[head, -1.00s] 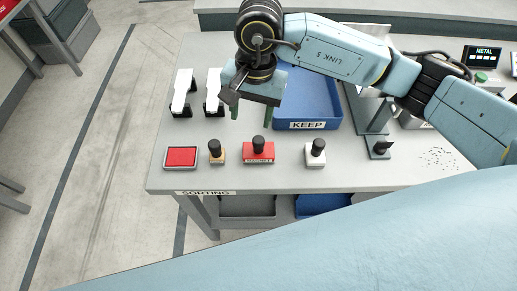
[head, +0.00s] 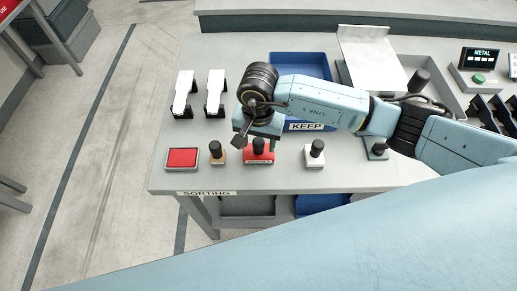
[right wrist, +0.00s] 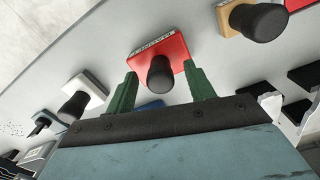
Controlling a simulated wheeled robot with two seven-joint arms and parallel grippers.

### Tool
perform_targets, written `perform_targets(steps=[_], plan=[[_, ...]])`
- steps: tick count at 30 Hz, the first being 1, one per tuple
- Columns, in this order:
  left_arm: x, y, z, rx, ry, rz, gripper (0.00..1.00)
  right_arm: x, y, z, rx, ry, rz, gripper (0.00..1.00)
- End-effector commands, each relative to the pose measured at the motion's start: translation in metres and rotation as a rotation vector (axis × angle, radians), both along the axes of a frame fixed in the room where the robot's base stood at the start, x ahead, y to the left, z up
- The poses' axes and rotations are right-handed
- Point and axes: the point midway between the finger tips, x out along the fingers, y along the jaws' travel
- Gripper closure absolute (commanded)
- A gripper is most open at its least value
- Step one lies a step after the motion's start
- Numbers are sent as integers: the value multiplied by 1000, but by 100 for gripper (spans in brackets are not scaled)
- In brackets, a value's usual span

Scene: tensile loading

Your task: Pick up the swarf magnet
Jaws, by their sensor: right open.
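The swarf magnet is a red block (head: 262,157) with a black knob and a white label, near the front edge of the sorting table. It also shows in the right wrist view (right wrist: 176,50), where its label reads as MAGNET. My right gripper (right wrist: 162,84) is open, with its green fingers on either side of the black knob in that view. I cannot tell whether they touch it. In the head view the right gripper hangs just behind and over the magnet, its fingertips hidden. My left gripper is not in view.
A tan-based knobbed block (head: 217,158) and a red pad (head: 182,158) stand left of the magnet. A white-based knobbed block (head: 314,158) stands to its right. The blue KEEP bin (head: 297,63) is behind, partly covered by my arm. Two white-topped pieces (head: 184,90) stand back left.

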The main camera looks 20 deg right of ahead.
Motion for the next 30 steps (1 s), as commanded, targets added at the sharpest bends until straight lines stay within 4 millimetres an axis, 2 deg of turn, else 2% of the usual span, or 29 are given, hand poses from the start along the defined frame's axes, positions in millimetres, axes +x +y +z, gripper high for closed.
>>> perform_targets(steps=[3, 11, 23, 30], plan=[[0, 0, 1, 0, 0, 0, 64, 0, 0, -11, 1, 0, -1, 46], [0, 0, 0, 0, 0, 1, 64, 0, 0, -12, 0, -1, 0, 48], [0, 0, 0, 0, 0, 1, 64, 0, 0, -12, 1, -1, 0, 100], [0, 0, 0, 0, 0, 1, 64, 1, 0, -10, 2, -2, 0, 100]])
